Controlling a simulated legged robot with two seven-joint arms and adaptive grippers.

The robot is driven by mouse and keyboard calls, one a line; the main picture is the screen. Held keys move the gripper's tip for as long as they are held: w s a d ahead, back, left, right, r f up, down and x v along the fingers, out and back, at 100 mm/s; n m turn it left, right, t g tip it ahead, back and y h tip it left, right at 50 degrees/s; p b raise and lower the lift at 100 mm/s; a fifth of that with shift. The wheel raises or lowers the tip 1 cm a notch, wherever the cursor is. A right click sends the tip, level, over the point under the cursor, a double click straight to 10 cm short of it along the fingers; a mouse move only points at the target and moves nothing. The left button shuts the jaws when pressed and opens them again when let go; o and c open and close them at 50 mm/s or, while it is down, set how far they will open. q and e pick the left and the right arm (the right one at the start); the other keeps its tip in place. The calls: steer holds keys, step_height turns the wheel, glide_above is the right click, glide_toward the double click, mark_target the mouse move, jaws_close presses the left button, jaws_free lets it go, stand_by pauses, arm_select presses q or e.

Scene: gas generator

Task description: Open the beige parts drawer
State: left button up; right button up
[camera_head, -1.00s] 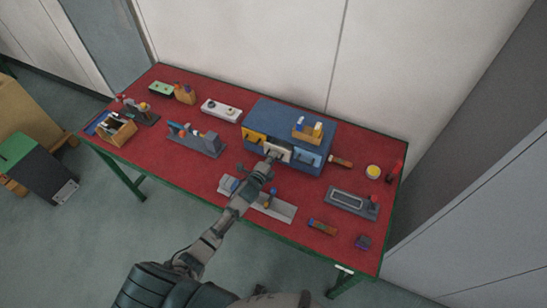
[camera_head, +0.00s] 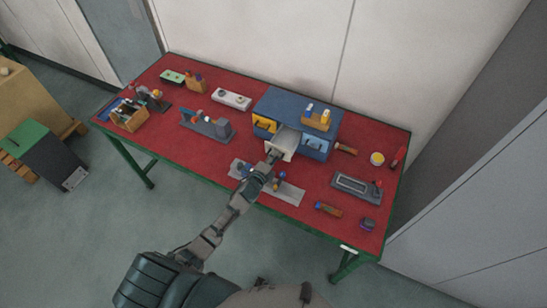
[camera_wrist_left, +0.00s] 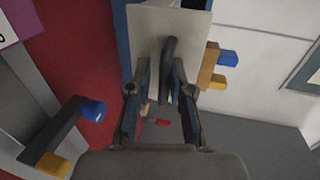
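The beige drawer (camera_head: 285,141) is the middle one in the blue cabinet (camera_head: 267,101) on the red table. It stands pulled out, its inside partly showing. My left gripper (camera_head: 275,155) is at the drawer's front. In the left wrist view the beige front (camera_wrist_left: 150,42) carries a dark upright handle (camera_wrist_left: 168,70). My left gripper's fingers (camera_wrist_left: 161,78) stand on either side of this handle, with a visible gap on the left, so they look open around it. The handle is nearer the right finger. My right gripper is not in view.
A yellow drawer (camera_head: 264,123) and a blue drawer (camera_head: 315,146) flank it, shut. A grey fixture (camera_head: 290,193) lies close in front, under my left arm. A screwdriver (camera_head: 346,149) lies to the right.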

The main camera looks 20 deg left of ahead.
arm_select(q)
steer(key=shift+s, duration=0.1)
steer(key=v, duration=1.1)
steer(key=shift+s, duration=0.4)
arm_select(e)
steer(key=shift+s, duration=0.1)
